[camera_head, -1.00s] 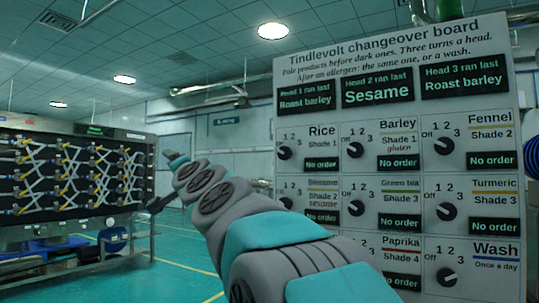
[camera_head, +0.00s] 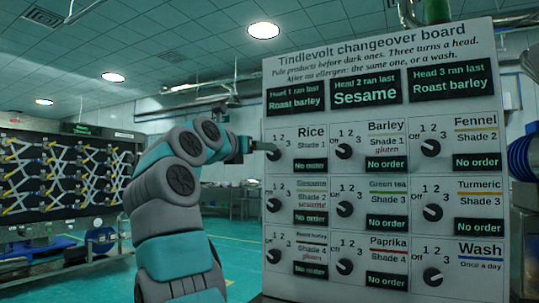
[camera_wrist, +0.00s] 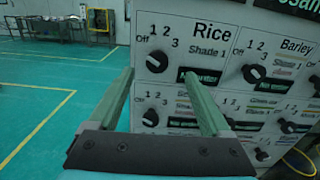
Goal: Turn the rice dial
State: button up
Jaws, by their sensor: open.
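The changeover board (camera_head: 385,50) stands upright at the right in the head view. Its Rice dial (camera_wrist: 157,61), a black knob marked Off, 1, 2, 3, is at the upper left of the board. In the head view my arm's end partly covers this dial. My gripper (camera_wrist: 160,76) is open. In the wrist view its two green fingers point at the board, with the Rice dial between and just beyond their tips. No contact is clear. The Rice display (camera_head: 310,166) reads No order. The dial's exact setting is hard to read.
The Barley dial (camera_wrist: 254,73) is to the right of the Rice dial, and the Sesame dial (camera_head: 273,205) is below it. More dials fill the board. A machine with white tubes (camera_head: 60,180) stands at the left. Green floor lies open between.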

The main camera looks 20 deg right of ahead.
aim_at(272, 154)
jog(key=p+x, duration=0.1)
jog(key=x, duration=0.1)
jog(key=p+x, duration=0.1)
jog(key=x, duration=0.2)
jog(key=f+p+x, duration=0.1)
jog(key=x, duration=0.1)
jog(key=shift+w+d, duration=0.2)
jog(key=shift+w, duration=0.25)
grip_shut()
dwell(0.4)
